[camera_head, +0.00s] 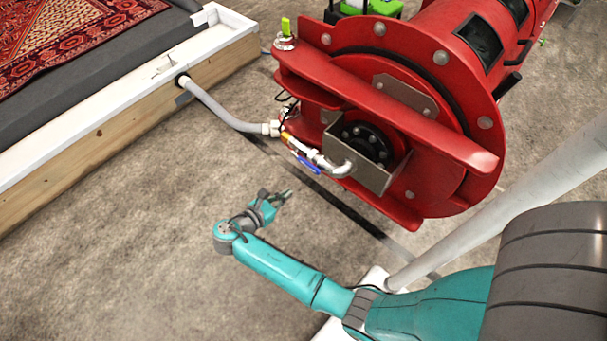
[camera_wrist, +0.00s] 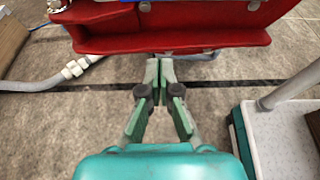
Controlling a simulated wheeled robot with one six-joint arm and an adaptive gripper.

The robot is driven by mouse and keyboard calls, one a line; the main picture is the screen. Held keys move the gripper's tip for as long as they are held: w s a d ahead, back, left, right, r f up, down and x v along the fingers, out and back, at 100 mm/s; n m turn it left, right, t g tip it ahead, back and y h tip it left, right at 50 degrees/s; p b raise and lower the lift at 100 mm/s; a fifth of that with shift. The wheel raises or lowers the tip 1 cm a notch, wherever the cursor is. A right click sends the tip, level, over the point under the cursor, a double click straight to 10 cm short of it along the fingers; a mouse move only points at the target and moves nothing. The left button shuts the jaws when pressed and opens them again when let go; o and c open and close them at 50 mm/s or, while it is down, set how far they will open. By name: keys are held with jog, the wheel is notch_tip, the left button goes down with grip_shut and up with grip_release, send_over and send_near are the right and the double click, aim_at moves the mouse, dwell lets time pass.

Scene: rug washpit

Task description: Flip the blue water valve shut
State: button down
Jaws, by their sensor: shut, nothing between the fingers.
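The blue water valve handle (camera_head: 309,163) sits on the metal pipe fittings at the front of the red machine (camera_head: 450,75). In the head view it slants down to the right along the pipe. My gripper (camera_head: 286,194) is below and left of the handle in the picture, apart from it. In the wrist view my gripper (camera_wrist: 160,68) has its green fingertips together, with nothing between them, in front of the red machine's lower edge.
A yellow handle (camera_head: 286,137) sits on the fittings near the blue one. A grey hose (camera_head: 225,112) runs to the wood-sided washpit (camera_head: 130,140) holding a red rug (camera_head: 62,38). A pale pole (camera_head: 500,215) stands at right. The floor around my gripper is clear.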

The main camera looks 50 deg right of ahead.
aim_at(305, 163)
jog(key=shift+d, duration=0.1)
jog(key=x, duration=1)
jog(key=shift+r, duration=2)
